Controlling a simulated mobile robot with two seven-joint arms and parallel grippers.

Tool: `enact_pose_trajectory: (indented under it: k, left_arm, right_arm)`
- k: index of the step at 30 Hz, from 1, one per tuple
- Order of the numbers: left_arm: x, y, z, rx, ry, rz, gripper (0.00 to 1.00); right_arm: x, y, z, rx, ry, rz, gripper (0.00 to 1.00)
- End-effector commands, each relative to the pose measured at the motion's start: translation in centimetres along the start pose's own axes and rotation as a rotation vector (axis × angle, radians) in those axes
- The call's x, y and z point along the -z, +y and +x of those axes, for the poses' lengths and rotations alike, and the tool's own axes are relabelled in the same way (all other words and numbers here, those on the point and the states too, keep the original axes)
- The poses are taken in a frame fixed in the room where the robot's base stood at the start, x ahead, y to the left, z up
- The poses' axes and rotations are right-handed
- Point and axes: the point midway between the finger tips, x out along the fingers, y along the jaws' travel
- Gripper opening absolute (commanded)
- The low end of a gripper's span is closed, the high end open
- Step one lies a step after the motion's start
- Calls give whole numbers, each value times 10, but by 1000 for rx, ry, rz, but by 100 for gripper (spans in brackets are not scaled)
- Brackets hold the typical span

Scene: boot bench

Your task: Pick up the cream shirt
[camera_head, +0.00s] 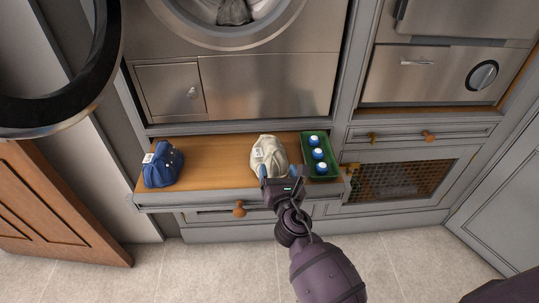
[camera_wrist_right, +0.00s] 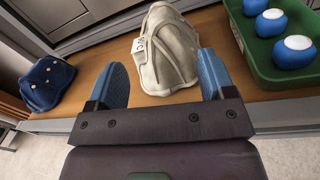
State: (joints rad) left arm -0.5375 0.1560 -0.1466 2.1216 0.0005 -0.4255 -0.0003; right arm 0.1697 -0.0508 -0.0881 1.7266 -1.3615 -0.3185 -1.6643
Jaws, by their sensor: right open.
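The cream shirt (camera_head: 268,155) is a crumpled cloth heap with a small white tag, lying on the wooden shelf of a pulled-out drawer. In the right wrist view the cream shirt (camera_wrist_right: 165,52) shows just beyond and between the blue fingertips. My right gripper (camera_head: 277,183) is at the front edge of the shelf, right in front of the shirt. The right gripper (camera_wrist_right: 165,80) is open, with nothing held between its fingers. The lower front of the shirt is partly hidden by the gripper in the head view. My left gripper is not in view.
A dark blue cloth item (camera_head: 162,165) lies at the left end of the wooden shelf (camera_head: 215,155). A green tray (camera_head: 333,168) with blue, white-topped containers (camera_head: 318,154) stands close right of the shirt. Washing machine panels rise behind. Bare shelf lies between the two cloths.

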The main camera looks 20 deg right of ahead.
Motion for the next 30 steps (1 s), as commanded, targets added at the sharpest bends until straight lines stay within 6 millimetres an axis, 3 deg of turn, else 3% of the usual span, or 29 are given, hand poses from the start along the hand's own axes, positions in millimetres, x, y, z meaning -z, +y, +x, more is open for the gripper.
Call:
enact_pose_trajectory:
  k: [10, 19, 30]
  left_arm:
    - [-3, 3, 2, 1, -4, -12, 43]
    - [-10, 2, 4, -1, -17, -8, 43]
    - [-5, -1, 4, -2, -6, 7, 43]
  right_arm:
    - [1, -1, 24, 0, 1, 1, 76]
    - [2, -4, 60, 1, 3, 0, 76]
    - [1, -4, 67, 0, 2, 1, 76]
